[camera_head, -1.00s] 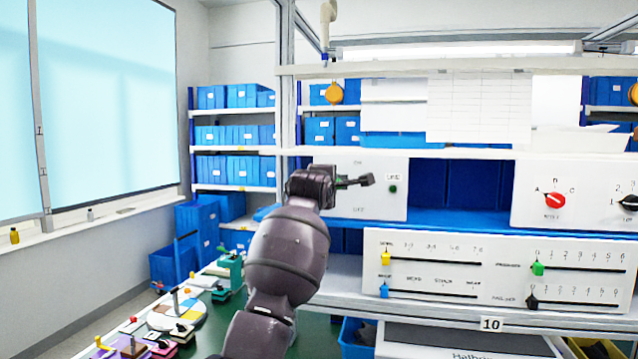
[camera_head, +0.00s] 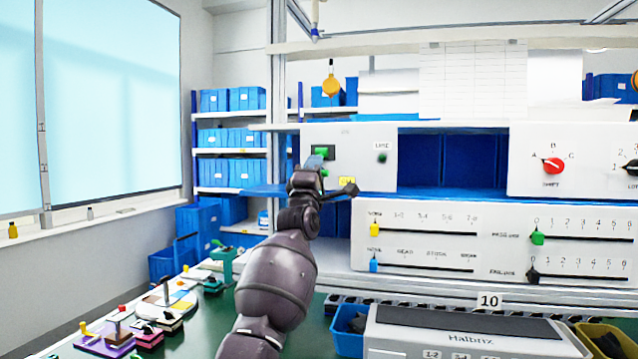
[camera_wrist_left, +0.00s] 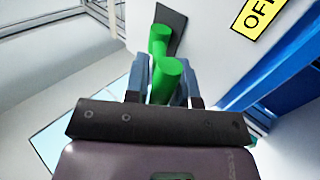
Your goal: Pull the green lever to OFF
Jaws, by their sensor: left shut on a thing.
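The green lever (camera_head: 322,152) sticks out of a dark slot plate on the left part of a white panel box (camera_head: 365,150). In the left wrist view the lever (camera_wrist_left: 167,72) stands between the two blue-grey fingers, and its base reaches up to the black slot plate (camera_wrist_left: 170,20). My left gripper (camera_head: 313,162) is shut on the lever. A yellow OFF label (camera_wrist_left: 262,14) is on the white panel in the wrist view; it shows small, below the lever, in the head view (camera_head: 347,181). My right gripper is not in view.
A dark green knob (camera_head: 382,157) is on the same panel, right of the lever. A slider panel (camera_head: 450,240) stands below, and a red rotary knob (camera_head: 553,166) is far right. Blue bins (camera_head: 470,160) fill the shelf between. Small items clutter the green table (camera_head: 210,315) at left.

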